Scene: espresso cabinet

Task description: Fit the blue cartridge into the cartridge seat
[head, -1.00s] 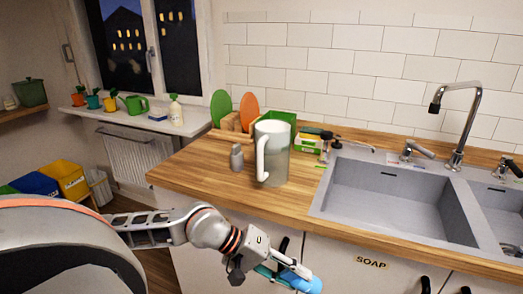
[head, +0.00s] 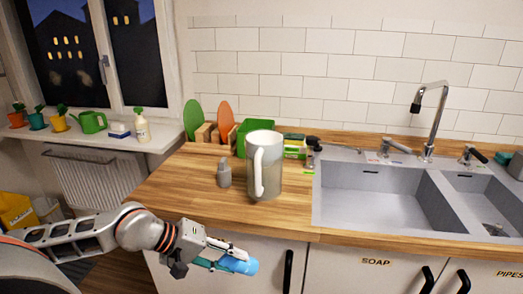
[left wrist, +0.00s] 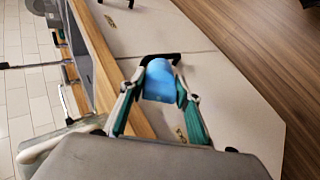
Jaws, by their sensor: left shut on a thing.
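The blue cartridge (head: 242,265) is a light-blue rounded cylinder in front of the cabinet doors, below the counter's front edge. My left gripper (head: 232,262) is shut on it, and the left wrist view shows the cartridge (left wrist: 160,84) between the two fingers (left wrist: 161,90). I cannot identify the cartridge seat in either view. A large white and grey jug (head: 266,168) with a handle stands upright on the counter, above and behind the left gripper. My right gripper is not in view.
A small grey object (head: 224,176) stands beside the jug on the wooden counter (head: 180,190). A green box (head: 250,136) is behind it. The sink (head: 375,195) lies to the right. Dark door handles (head: 288,270) stick out near the gripper. The counter's left part is clear.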

